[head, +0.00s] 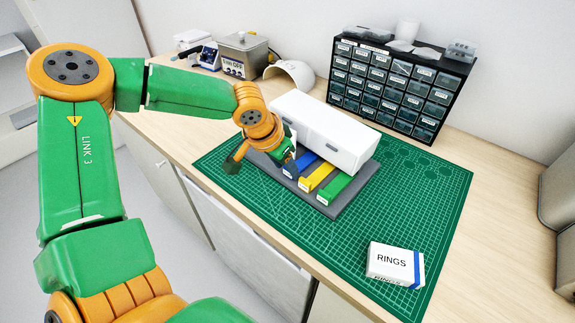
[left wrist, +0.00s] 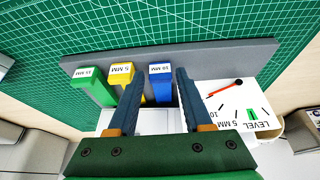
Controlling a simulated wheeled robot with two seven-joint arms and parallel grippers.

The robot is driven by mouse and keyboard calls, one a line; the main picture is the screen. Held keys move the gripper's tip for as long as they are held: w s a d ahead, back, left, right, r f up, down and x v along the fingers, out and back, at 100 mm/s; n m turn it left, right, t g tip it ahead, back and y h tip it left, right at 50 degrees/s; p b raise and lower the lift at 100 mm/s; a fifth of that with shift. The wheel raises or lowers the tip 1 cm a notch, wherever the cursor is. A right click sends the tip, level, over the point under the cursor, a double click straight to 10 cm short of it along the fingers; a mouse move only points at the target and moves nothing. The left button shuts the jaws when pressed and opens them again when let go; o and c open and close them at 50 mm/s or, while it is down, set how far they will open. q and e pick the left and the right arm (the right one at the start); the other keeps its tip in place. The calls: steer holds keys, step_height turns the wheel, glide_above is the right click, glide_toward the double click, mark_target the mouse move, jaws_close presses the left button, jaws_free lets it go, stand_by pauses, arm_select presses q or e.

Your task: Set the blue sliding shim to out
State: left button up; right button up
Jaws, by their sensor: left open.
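The blue shim (head: 304,164) is the leftmost of three coloured shims sticking out from under a white block (head: 325,135) on a dark grey base. In the left wrist view the blue shim (left wrist: 162,90) carries a white label that seems to read 10 MM. My left gripper (left wrist: 160,76) is open, and the blue shim shows between its fingers; I cannot tell if they touch it. In the head view the left gripper (head: 263,165) is at the left end of the block, one finger near the blue shim's label. My right gripper is not in view.
The yellow shim (head: 318,176) and green shim (head: 335,188) sit beside the blue one. A RINGS box (head: 390,262) lies on the green mat (head: 420,205). A drawer cabinet (head: 395,85) stands behind.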

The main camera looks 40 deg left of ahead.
arm_select(q)
steer(key=shift+w+f, duration=0.5)
steer(key=shift+s+r, duration=0.1)
steer(key=shift+s, duration=0.05)
steer(key=c, duration=0.5)
jaws_close()
stand_by(0.4)
